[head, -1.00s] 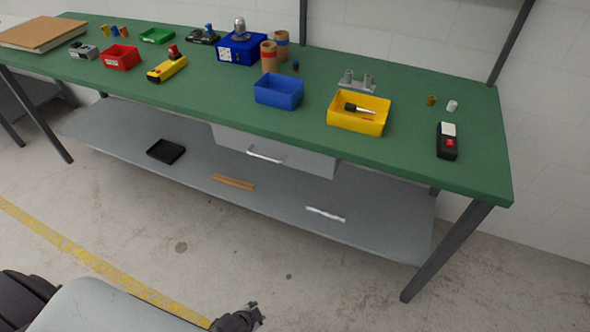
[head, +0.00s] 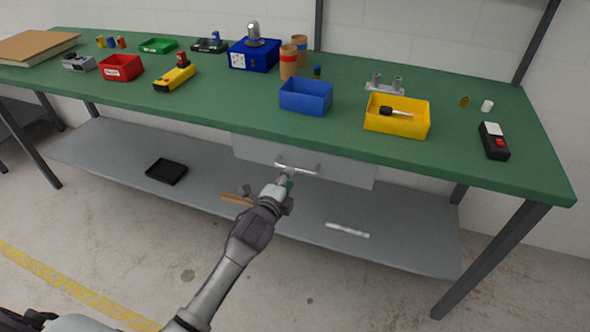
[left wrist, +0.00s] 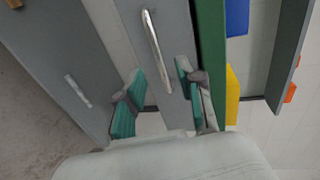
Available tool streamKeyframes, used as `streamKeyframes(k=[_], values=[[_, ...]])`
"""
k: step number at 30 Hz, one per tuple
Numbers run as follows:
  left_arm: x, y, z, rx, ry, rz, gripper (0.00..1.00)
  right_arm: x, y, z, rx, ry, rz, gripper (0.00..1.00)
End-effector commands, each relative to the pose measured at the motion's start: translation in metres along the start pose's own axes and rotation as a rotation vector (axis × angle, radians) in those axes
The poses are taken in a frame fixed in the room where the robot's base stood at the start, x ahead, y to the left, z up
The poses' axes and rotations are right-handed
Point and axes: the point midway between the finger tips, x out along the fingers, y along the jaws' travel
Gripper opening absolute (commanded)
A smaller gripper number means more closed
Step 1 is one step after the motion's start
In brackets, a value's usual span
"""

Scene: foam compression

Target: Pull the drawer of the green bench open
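The green bench (head: 200,105) has a grey drawer (head: 345,174) under its top. The drawer looks closed and carries a silver bar handle (head: 297,168). My left gripper (head: 285,182) is just in front of and below the handle in the head view. In the left wrist view the left gripper (left wrist: 158,88) is open, with teal finger pads apart and nothing between them. The handle (left wrist: 156,45) lies ahead of the fingers there, its near end close to the right finger. I cannot tell whether they touch. My right gripper is not in view.
A blue bin (head: 306,97) and a yellow bin (head: 398,117) stand on the bench above the drawer. The lower shelf (head: 410,235) holds a black tray (head: 166,171), a wooden strip (head: 236,199) and a silver bar (head: 347,230). The floor in front is clear.

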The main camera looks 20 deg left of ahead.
Motion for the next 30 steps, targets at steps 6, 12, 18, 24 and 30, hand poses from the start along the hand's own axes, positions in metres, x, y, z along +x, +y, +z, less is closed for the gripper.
streamKeyframes(k=[6, 12, 18, 24, 30], values=[[0.042, 0.001, 0.000, -0.003, 0.000, 0.001, 0.37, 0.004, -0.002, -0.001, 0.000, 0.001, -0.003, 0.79], [0.060, 0.001, 0.000, -0.001, 0.000, 0.001, 0.37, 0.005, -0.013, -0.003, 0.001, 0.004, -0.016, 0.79], [0.063, 0.000, 0.000, -0.001, 0.000, 0.000, 0.37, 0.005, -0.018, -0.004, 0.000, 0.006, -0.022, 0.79], [0.063, 0.001, 0.000, -0.001, 0.000, 0.001, 0.27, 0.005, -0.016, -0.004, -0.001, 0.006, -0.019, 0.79], [0.063, 0.001, 0.000, -0.001, 0.000, 0.001, 0.00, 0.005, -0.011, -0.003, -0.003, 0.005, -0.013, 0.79]])
